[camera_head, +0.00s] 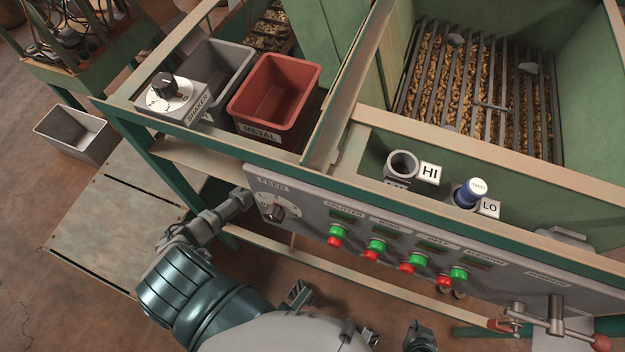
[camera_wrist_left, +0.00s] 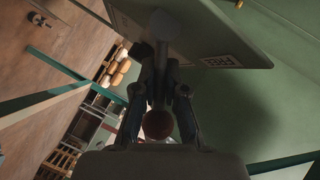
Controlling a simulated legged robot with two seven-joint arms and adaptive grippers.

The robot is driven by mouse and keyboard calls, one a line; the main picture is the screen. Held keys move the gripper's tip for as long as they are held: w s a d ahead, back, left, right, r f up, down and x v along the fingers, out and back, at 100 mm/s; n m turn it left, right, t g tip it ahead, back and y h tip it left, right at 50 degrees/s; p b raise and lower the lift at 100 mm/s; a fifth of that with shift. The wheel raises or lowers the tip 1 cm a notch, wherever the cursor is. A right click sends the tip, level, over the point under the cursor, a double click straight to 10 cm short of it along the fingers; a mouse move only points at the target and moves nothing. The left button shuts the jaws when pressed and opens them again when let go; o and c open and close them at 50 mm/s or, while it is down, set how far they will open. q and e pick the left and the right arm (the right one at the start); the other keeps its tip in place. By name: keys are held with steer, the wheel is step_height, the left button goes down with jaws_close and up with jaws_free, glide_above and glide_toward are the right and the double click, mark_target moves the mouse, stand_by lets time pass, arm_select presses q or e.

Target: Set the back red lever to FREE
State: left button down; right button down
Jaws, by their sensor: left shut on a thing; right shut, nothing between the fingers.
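In the left wrist view, the red lever's round dark-red knob (camera_wrist_left: 158,125) sits between the fingers of my left gripper (camera_wrist_left: 160,88), which is shut on the lever. The lever's grey shaft runs up to a green-grey plate (camera_wrist_left: 190,30) with a FREE label (camera_wrist_left: 222,61) right of the shaft. I cannot tell whether the lever rests at that mark. In the head view, my left arm reaches up to the left end of the panel, and its gripper is hidden. My right gripper (camera_head: 420,336) is shut and empty at the bottom edge, partly cut off.
The grey panel (camera_head: 390,245) has a FEED dial (camera_head: 274,212) and several red and green buttons. Metal levers with red ends (camera_head: 556,318) show at its right. Above are a red METAL bin (camera_head: 275,95), a SHAKER dial (camera_head: 165,88), and HI (camera_head: 402,166) and LO holders.

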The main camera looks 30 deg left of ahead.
arm_select(q)
steer(key=shift+d+f, duration=0.1)
steer(key=c, duration=1.2)
jaws_free()
steer(key=v, duration=1.2)
